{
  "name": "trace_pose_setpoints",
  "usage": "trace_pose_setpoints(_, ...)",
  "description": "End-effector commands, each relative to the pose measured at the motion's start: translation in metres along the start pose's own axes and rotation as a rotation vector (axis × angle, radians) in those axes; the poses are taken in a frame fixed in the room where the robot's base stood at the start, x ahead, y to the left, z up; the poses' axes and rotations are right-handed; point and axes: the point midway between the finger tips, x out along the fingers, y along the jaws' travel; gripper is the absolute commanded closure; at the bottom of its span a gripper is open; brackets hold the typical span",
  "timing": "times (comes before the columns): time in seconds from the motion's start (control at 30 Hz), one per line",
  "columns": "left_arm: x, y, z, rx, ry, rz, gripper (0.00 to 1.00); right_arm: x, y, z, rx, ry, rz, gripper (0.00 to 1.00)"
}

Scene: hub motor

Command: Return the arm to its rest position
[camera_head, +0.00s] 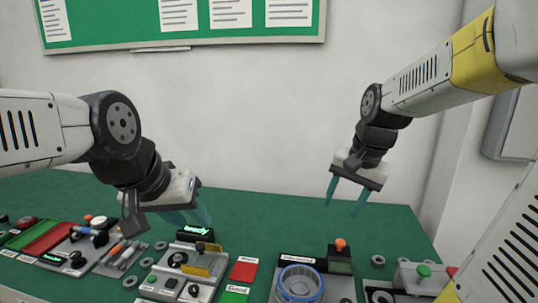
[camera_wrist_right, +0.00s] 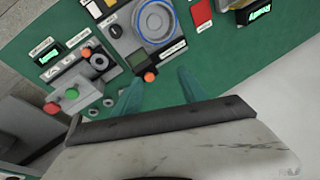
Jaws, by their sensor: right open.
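My right gripper (camera_head: 346,196) hangs above the back of the green table, at right of centre in the head view. Its two teal fingers are spread and empty. They also show in the right wrist view (camera_wrist_right: 160,88), apart, with the table and devices beyond them. My left gripper (camera_head: 203,216) is at left of centre in the head view, low over the back of the table and tilted. Its teal fingers partly overlap each other in this view, so I cannot tell how far apart they are. I see nothing held between them.
The green table (camera_head: 262,213) carries several devices along its front. A grey device with a blue ring (camera_head: 302,283) stands below my right gripper. A device with a yellow plate (camera_head: 203,262) stands near my left gripper. Red and green pads (camera_head: 243,271) lie between. The back right is clear.

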Motion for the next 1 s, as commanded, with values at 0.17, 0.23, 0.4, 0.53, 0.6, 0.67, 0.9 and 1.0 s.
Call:
trace_pose_setpoints(0.17, 0.0, 0.0, 0.0, 0.0, 0.0, 0.0, 0.64, -0.035, -0.001, 0.045, -0.213, 0.094, -0.071, 0.5)
trace_pose_setpoints(0.23, 0.0, 0.0, 0.0, 0.0, 0.0, 0.0, 0.64, -0.044, 0.0, 0.062, -0.294, 0.132, -0.089, 0.5)
trace_pose_setpoints(0.4, 0.0, 0.0, 0.0, 0.0, 0.0, 0.0, 0.64, -0.056, 0.004, 0.093, -0.449, 0.209, -0.107, 0.5)
trace_pose_setpoints(0.53, 0.0, 0.0, 0.0, 0.0, 0.0, 0.0, 0.64, -0.059, 0.006, 0.105, -0.515, 0.242, -0.109, 0.5)
trace_pose_setpoints(0.6, 0.0, 0.0, 0.0, 0.0, 0.0, 0.0, 0.64, -0.06, 0.006, 0.108, -0.53, 0.248, -0.109, 0.5)
trace_pose_setpoints(0.67, 0.0, 0.0, 0.0, 0.0, 0.0, 0.0, 0.64, -0.06, 0.007, 0.109, -0.536, 0.251, -0.109, 0.5)
trace_pose_setpoints(0.9, 0.0, 0.0, 0.0, 0.0, 0.0, 0.0, 0.64, -0.06, 0.007, 0.109, -0.535, 0.25, -0.109, 0.5)
trace_pose_setpoints(1.0, 0.0, 0.0, 0.0, 0.0, 0.0, 0.0, 0.64, -0.06, 0.007, 0.109, -0.535, 0.25, -0.109, 0.5)
